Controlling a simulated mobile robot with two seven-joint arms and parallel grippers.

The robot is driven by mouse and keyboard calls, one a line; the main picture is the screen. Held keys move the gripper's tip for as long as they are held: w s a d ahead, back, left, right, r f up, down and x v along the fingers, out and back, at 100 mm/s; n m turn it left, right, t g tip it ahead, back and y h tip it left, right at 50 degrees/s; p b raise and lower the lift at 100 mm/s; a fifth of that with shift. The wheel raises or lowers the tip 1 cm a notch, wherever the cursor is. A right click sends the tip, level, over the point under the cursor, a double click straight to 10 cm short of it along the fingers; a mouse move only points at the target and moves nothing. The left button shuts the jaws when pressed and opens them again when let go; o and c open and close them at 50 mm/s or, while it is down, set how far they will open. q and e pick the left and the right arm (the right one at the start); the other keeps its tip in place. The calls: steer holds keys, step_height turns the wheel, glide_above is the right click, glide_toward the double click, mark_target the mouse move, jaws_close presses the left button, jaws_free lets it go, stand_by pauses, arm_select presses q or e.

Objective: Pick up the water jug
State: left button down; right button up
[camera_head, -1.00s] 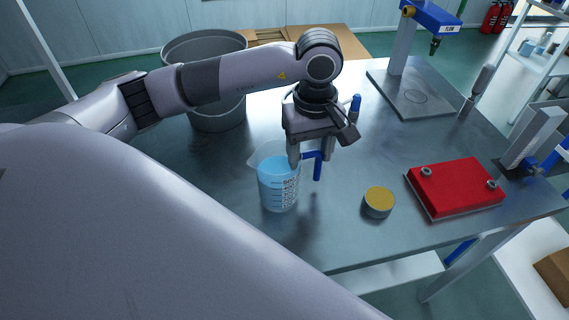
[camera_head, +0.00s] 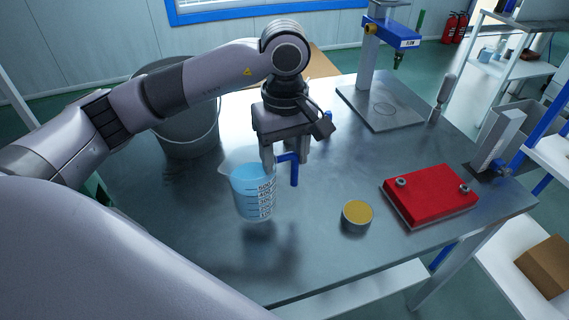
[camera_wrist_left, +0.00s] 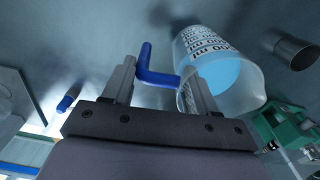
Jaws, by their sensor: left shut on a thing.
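The water jug (camera_head: 250,196) is a clear beaker-like jug with blue water, dark scale marks and a blue handle (camera_head: 294,172) on its right side. It hangs a little above the metal table, with a dark shadow below it, and looks roughly upright. My left gripper (camera_head: 286,160) is shut on the handle from above. In the left wrist view, the jug (camera_wrist_left: 225,75) is at the right, and the blue handle (camera_wrist_left: 155,76) lies between the fingers of my left gripper (camera_wrist_left: 163,72). My right gripper is not in view.
The table (camera_head: 190,235) is bare in front and to the left. A grey bucket (camera_head: 188,140) stands behind left. A round tin (camera_head: 356,217) with a yellowish top and a red box (camera_head: 430,196) stand right of the jug. A blue-armed stand (camera_head: 388,38) is at the back.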

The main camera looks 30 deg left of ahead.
arm_select(q)
step_height(320, 180, up, 16)
steer(key=p, duration=0.1)
steer(key=shift+f+p, duration=0.15)
steer(key=shift+p, duration=0.15)
stand_by(0.6)
steer(key=shift+f, duration=0.1)
